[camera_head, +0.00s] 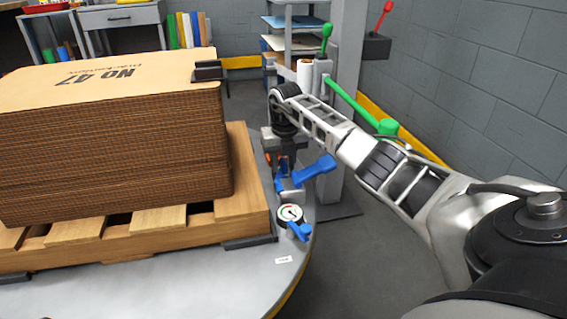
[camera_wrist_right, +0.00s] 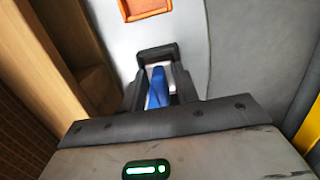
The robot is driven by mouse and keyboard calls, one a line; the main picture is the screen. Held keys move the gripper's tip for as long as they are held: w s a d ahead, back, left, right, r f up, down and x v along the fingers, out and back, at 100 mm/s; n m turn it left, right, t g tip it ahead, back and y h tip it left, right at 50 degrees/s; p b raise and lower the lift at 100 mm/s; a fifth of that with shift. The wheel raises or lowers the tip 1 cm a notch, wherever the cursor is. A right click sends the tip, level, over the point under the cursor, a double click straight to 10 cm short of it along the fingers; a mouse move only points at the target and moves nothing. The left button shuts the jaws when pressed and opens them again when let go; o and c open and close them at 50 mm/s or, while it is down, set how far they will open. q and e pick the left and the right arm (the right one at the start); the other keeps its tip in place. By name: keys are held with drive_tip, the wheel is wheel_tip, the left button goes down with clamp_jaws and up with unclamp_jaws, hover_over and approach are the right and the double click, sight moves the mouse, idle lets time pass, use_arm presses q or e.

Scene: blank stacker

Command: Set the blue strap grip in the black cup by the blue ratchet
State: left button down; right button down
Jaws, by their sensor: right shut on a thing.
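My right gripper (camera_head: 287,166) reaches down over the table's right edge, to the right of the pallet. It is shut on the blue strap grip (camera_wrist_right: 158,90), which shows between the dark fingers in the wrist view; a blue piece also shows just below the fingers in the head view (camera_head: 279,185). My left gripper is not in view.
A wooden pallet (camera_head: 255,200) with a cardboard stack (camera_head: 120,140) stands close left of the gripper. A round gauge (camera_head: 290,212) with a blue handle (camera_head: 299,231) is nearer me on the table (camera_head: 200,280). A post with a green lever (camera_head: 350,104) stands behind.

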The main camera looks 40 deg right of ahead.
sight(284, 159)
drive_tip(key=shift+f, duration=0.2)
drive_tip(key=c, duration=1.1)
unclamp_jaws()
drive_tip(key=shift+o, duration=0.2)
drive_tip(key=r+p, duration=0.1)
drive_tip(key=r, duration=0.1)
drive_tip(key=r+p, duration=0.1)
drive_tip(key=r, duration=0.1)
drive_tip(key=shift+s+r, duration=0.2)
drive_tip(key=shift+r, duration=0.15)
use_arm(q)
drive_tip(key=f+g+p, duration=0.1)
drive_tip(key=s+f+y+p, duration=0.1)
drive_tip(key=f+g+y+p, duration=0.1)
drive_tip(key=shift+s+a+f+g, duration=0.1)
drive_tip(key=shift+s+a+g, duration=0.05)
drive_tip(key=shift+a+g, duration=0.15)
use_arm(e)
wheel_tip(284, 159, up, 8)
drive_tip(key=shift+s+a+f, duration=0.15)
drive_tip(key=shift+s+a, duration=0.2)
drive_tip(key=shift+s, duration=0.1)
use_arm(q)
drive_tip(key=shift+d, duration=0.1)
